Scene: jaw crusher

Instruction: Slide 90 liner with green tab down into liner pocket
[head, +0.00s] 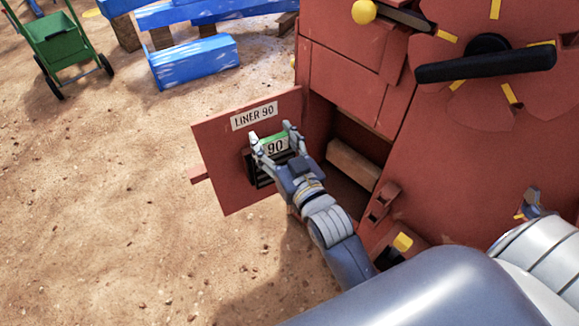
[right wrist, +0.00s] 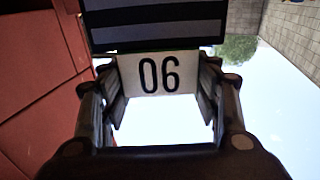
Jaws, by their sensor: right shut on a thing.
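The liner (head: 257,172) is a dark ribbed plate with a white 90 plate (head: 275,148) and a green tab (head: 266,138) at its top. My right gripper (head: 271,133) is shut on it, one finger at each side of the 90 plate. The liner is in front of the red panel (head: 222,150) marked LINER 90; the gripper hides part of it, and I cannot tell how deep it sits in the pocket. In the right wrist view the 90 plate (right wrist: 155,74) reads upside down between the fingers, with the striped liner (right wrist: 155,28) above. My left gripper is not in view.
The red crusher body (head: 480,170) stands to the right, with a black handle (head: 485,62). A dark opening beside the panel holds a tan block (head: 352,164). Blue beams (head: 195,62) and a green cart (head: 62,43) are at the back left. Sandy ground at left is clear.

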